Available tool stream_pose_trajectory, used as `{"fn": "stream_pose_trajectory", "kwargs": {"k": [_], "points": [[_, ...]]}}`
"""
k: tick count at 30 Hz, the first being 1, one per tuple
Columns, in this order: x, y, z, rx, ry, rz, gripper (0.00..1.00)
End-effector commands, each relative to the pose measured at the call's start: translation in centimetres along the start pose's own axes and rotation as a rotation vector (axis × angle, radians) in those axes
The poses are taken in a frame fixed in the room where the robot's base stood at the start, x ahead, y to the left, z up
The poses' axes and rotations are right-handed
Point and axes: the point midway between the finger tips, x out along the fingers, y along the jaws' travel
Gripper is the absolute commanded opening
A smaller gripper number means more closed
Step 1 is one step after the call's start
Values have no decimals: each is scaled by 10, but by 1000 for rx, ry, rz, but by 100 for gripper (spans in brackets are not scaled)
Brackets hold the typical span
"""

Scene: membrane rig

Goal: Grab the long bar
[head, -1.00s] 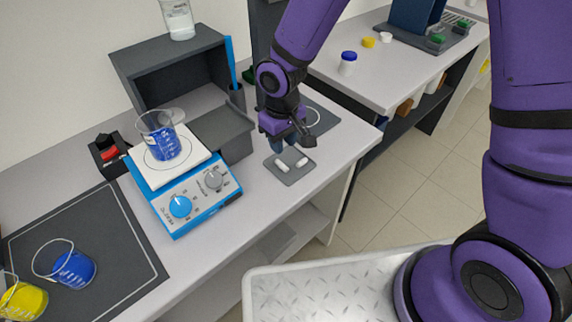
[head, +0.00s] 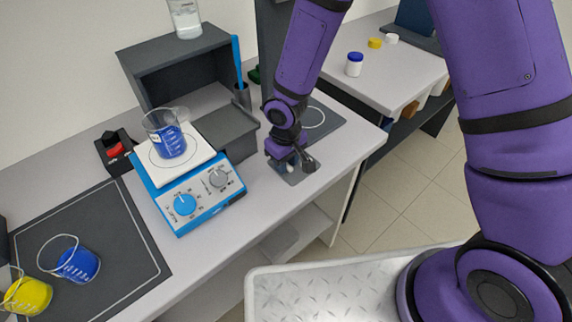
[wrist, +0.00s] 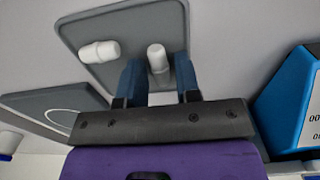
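Two small white bars lie on a small dark grey tray (wrist: 128,28), seen in the wrist view and also in the head view (head: 291,181). One white bar (wrist: 99,52), with a raised ring at its middle, lies left of my fingers. The other white bar (wrist: 157,58) lies between my fingertips. The frames do not clearly show which bar is longer. My gripper (wrist: 160,68) is open, its two blue fingers on either side of the second bar with gaps. In the head view, my gripper (head: 285,163) is low over the tray and partly hides the bars.
A blue stirrer hotplate (head: 198,197) with a beaker of blue liquid (head: 171,142) stands to the left of the tray. A grey block (head: 228,133) and a pen cup (head: 242,96) stand behind. The bench's front edge is close to the tray.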

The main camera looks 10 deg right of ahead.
Motion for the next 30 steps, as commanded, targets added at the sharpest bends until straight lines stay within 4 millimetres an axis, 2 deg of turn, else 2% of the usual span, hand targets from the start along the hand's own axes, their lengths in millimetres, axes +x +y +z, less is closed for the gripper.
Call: {"fn": "stream_pose_trajectory", "kwargs": {"k": [2,3,6,7,20,30], "points": [[0,0,0,0,0,0,31],[0,0,0,0,0,0,26],[0,0,0,0,0,0,3],[0,0,0,1,0,0,0],[-2,0,0,1,0,0,0],[-19,-3,-3,0,2,0,0]]}}
